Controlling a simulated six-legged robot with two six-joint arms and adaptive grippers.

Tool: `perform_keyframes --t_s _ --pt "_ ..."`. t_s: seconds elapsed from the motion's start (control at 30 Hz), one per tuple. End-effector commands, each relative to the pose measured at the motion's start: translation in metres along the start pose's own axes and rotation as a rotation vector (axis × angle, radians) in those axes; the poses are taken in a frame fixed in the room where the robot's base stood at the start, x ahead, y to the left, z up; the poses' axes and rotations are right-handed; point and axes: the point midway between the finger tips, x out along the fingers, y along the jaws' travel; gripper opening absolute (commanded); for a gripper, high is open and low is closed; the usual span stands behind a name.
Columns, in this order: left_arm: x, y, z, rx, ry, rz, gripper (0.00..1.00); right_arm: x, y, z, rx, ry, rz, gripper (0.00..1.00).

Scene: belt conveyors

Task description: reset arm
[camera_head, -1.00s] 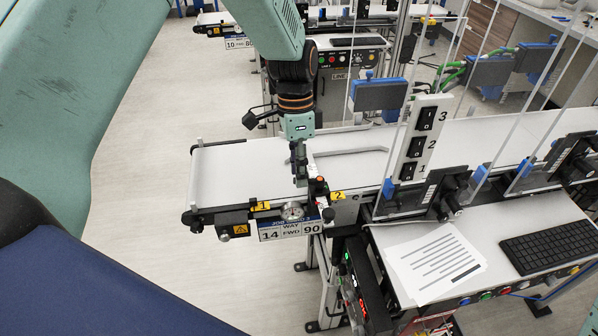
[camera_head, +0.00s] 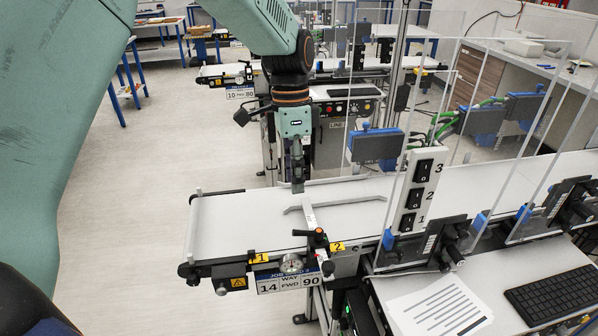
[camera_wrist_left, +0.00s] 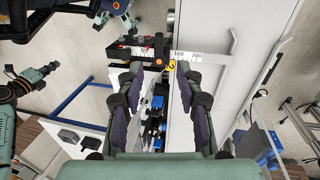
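My left gripper (camera_head: 298,178) hangs fingers down over the near end of the white belt conveyor (camera_head: 235,222). In the left wrist view, my left gripper (camera_wrist_left: 162,82) has its two dark fingers spread wide with nothing held between them. The scale bar (camera_wrist_left: 188,56) also shows beyond the fingertips in the left wrist view. My right gripper is not seen.
A switch post numbered 1 to 3 (camera_head: 416,190) and clear panels stand to the right. A blue-topped dark box (camera_head: 376,145) is behind it. A paper sheet (camera_head: 440,310) and a keyboard (camera_head: 556,294) lie on the front desk. The floor at left is open.

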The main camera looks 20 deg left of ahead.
Motion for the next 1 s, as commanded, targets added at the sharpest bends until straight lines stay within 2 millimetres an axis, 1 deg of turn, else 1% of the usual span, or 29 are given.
perform_keyframes --t_s 0.17,0.23,0.27,0.37,0.4,0.47,0.5,0.57,0.6,0.67,0.7,0.8,0.87,0.9,1.0 --pt "0.001 0.0 0.0 -0.001 0.0 0.0 0.36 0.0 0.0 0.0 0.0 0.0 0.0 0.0" --pt "0.01 0.0 0.002 -0.014 -0.003 0.001 0.36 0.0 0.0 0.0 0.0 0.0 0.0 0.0" --pt "0.017 0.0 0.003 -0.027 -0.005 0.0 0.36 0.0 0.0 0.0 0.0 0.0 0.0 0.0" --pt "0.059 0.001 0.01 -0.097 -0.012 -0.009 0.36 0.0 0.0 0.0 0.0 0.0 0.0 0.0" --pt "0.08 0.003 0.015 -0.135 -0.014 -0.016 0.36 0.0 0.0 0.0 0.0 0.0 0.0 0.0" --pt "0.112 0.007 0.023 -0.196 -0.016 -0.028 0.36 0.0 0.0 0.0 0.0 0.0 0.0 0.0" --pt "0.132 0.011 0.029 -0.236 -0.015 -0.038 0.36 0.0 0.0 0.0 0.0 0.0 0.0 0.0" --pt "0.161 0.018 0.039 -0.294 -0.015 -0.051 0.36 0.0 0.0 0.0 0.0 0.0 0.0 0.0" --pt "0.178 0.023 0.046 -0.332 -0.014 -0.059 0.36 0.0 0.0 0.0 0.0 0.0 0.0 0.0" --pt "0.204 0.034 0.058 -0.388 -0.013 -0.071 0.36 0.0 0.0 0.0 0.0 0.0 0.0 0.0" --pt "0.22 0.042 0.066 -0.426 -0.011 -0.079 0.36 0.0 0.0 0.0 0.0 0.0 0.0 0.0" --pt "0.258 0.065 0.089 -0.52 -0.005 -0.099 0.36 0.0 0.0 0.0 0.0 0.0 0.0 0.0" --pt "0.278 0.082 0.104 -0.579 0.0 -0.109 0.36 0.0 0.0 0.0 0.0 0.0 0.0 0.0" --pt "0.29 0.093 0.114 -0.617 0.005 -0.116 0.36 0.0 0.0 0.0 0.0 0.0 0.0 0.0" --pt "0.312 0.123 0.139 -0.712 0.02 -0.132 0.36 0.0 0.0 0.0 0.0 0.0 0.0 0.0"
